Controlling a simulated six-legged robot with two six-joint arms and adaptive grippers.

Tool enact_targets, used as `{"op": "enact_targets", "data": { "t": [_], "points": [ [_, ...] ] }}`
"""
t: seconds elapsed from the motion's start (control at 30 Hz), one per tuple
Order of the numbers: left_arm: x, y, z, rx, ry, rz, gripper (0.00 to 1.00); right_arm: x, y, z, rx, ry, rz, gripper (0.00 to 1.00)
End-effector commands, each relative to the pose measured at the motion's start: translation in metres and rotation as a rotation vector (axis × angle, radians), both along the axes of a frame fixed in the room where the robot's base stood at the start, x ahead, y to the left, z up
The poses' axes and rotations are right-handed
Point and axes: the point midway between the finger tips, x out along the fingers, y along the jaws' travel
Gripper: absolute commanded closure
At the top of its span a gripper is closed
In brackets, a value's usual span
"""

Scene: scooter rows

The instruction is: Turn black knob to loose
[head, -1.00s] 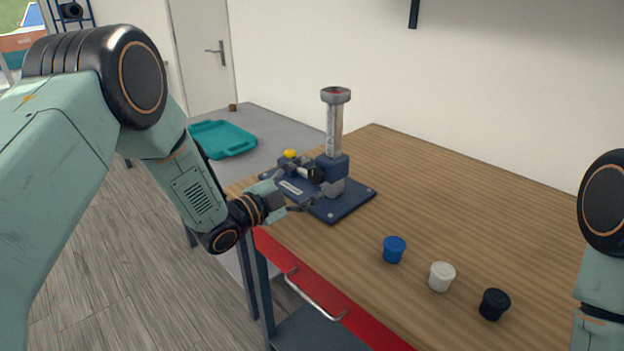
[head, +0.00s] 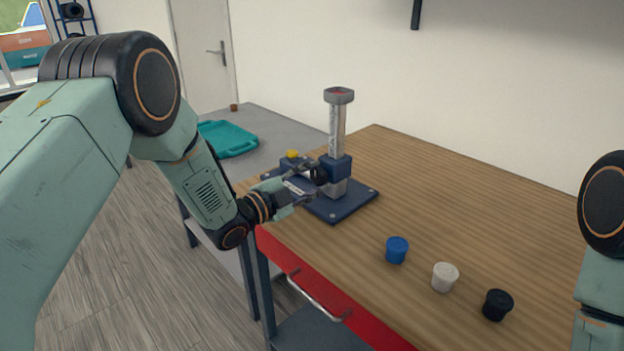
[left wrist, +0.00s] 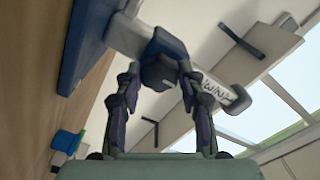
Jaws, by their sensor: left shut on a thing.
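The black knob (head: 320,176) sits on the side of a blue block on an upright clamp stand (head: 336,130) with a pale marked column and grey top. The stand's blue base plate (head: 345,208) lies flat on the wooden bench. My left gripper (head: 314,178) reaches in from the left with its fingers around the knob. In the left wrist view the black knob (left wrist: 158,72) lies between the two fingertips, and my left gripper (left wrist: 158,80) is shut on it. The fingers partly cover the knob in the head view. My right gripper is out of view; only part of that arm shows.
A yellow knob (head: 292,154) is on the stand's left part. A blue cap (head: 397,250), a white cap (head: 445,277) and a black cap (head: 497,305) stand near the bench's front edge. A teal tray (head: 228,139) lies on the grey table. The bench's right rear is clear.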

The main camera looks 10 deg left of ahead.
Motion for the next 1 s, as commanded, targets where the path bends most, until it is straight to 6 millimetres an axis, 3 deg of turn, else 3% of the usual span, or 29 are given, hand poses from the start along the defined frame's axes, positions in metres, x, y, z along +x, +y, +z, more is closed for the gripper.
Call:
{"op": "enact_targets", "data": {
  "t": [0.1,0.47,1.0],
  "points": [
    [-0.0004,-0.0004,0.0,0.0,0.0,-0.001,0.93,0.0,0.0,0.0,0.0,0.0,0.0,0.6],
    [-0.0004,-0.0009,0.0005,-0.057,0.037,-0.003,0.93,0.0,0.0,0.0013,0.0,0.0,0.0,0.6],
    [-0.0001,-0.0012,0.0015,-0.439,0.29,-0.004,0.93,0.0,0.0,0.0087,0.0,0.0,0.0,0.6]
  ]
}}
